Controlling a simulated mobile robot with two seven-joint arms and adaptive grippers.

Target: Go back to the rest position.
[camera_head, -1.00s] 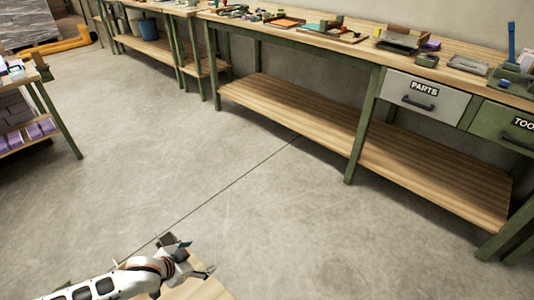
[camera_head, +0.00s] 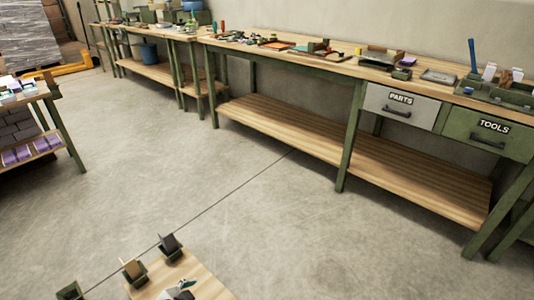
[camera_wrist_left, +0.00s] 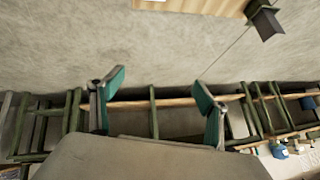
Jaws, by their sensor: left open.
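My left gripper (camera_wrist_left: 160,92) is open in the left wrist view. Its two teal-padded fingers stand apart with nothing between them. In the head view only a small dark and teal tip of it (camera_head: 182,290) shows at the bottom edge, over a wooden surface (camera_head: 207,284). Whether it touches that surface cannot be told. My right gripper is in neither view.
Small dark holders (camera_head: 171,250) stand along the wooden surface's edge. A long workbench (camera_head: 340,68) with PARTS (camera_head: 400,104) and TOOLS (camera_head: 487,137) drawers runs along the wall. Another shelf unit (camera_head: 62,128) stands at left. The floor between is clear.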

